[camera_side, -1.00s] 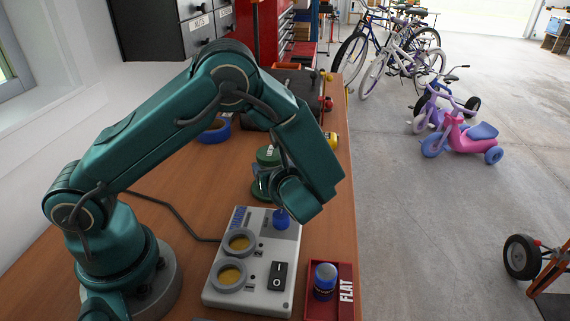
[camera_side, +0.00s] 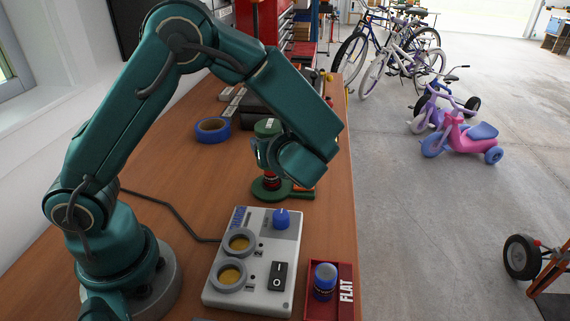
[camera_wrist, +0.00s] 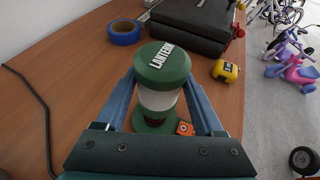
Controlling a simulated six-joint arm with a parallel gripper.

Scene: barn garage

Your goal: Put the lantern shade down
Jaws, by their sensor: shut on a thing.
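The lantern shade is a pale cylinder (camera_wrist: 158,100) under a green cap marked LANTERN (camera_wrist: 163,62); the cap also shows in the side view (camera_side: 268,127). My gripper (camera_wrist: 160,84) is shut on the shade, with one finger on each side. The shade is upright and raised over the green lantern base (camera_side: 270,190), which stands on the bench with a handle at its right. A dark red part shows on the base below the shade. In the side view my wrist hides much of the shade.
Blue tape (camera_side: 212,130) lies behind left. A black case (camera_wrist: 188,30) and yellow tape measure (camera_wrist: 225,71) lie behind. Bare bench shows at left.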

